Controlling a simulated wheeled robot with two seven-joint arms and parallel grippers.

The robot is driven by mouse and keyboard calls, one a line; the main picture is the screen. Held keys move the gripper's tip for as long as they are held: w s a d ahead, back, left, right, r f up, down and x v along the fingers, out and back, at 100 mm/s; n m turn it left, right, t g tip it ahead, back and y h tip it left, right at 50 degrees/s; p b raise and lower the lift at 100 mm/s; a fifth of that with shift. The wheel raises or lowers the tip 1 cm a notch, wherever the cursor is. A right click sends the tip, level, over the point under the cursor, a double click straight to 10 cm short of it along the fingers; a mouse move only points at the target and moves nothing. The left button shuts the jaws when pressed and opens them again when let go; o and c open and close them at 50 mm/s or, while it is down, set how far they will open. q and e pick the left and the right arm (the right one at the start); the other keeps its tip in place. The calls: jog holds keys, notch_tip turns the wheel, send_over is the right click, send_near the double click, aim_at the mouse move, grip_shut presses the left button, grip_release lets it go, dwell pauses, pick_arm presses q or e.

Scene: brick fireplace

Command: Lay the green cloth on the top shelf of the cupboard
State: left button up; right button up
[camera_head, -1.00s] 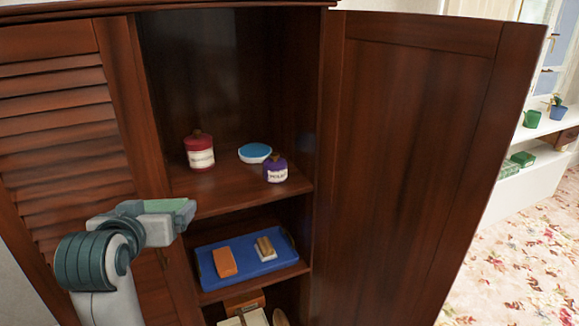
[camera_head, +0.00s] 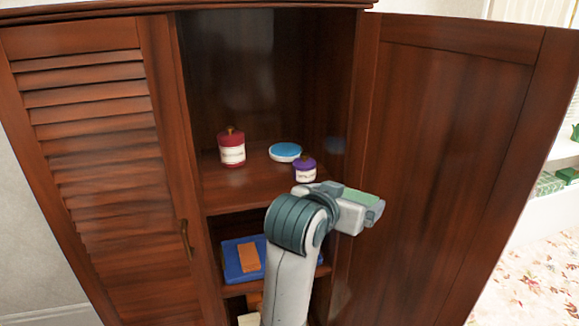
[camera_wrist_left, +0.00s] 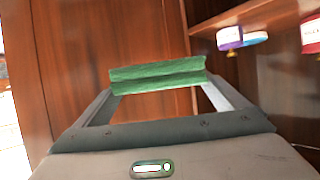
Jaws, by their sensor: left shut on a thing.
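The cupboard (camera_head: 160,120) stands open on its right side. Its top shelf (camera_head: 245,192) bears a red jar (camera_head: 231,148), a blue-lidded round tin (camera_head: 285,152) and a purple jar (camera_head: 305,170), with some bare wood at the front left. My left gripper (camera_head: 368,203) is in front of the shelf's right end, near the open door, at about shelf-edge height or a little lower. It is shut on the green cloth (camera_wrist_left: 157,75), a folded strip between the fingers in the left wrist view. The cloth shows only as a small green patch in the head view. My right gripper is out of view.
The open door (camera_head: 450,150) stands at the right, close to my left gripper. A lower shelf holds a blue tray (camera_head: 232,262) with an orange block (camera_head: 249,257), partly hidden by my arm. The left louvred door (camera_head: 100,150) is shut.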

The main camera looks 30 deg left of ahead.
pick_arm(q)
jog(key=shift+w+d, duration=0.1)
jog(key=shift+d, duration=0.25)
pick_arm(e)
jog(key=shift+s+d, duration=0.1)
pick_arm(q)
jog(key=w+a+n+g+y+p, duration=0.2)
jog(key=w+a+n+y+p, duration=0.2)
jog(key=a+p, duration=0.7)
jog(key=w+a+n+g+y+p, duration=0.2)
jog(key=w+a+n+y+p, duration=0.3)
jog(key=w+a+p, duration=0.3)
jog(key=a+y+p, duration=0.1)
jog(key=a+p, duration=0.2)
jog(key=a, duration=0.4)
jog(key=shift+w+a+r+n, duration=0.15)
jog(key=shift+a+r+n, duration=0.05)
jog(key=shift+r+n, duration=0.15)
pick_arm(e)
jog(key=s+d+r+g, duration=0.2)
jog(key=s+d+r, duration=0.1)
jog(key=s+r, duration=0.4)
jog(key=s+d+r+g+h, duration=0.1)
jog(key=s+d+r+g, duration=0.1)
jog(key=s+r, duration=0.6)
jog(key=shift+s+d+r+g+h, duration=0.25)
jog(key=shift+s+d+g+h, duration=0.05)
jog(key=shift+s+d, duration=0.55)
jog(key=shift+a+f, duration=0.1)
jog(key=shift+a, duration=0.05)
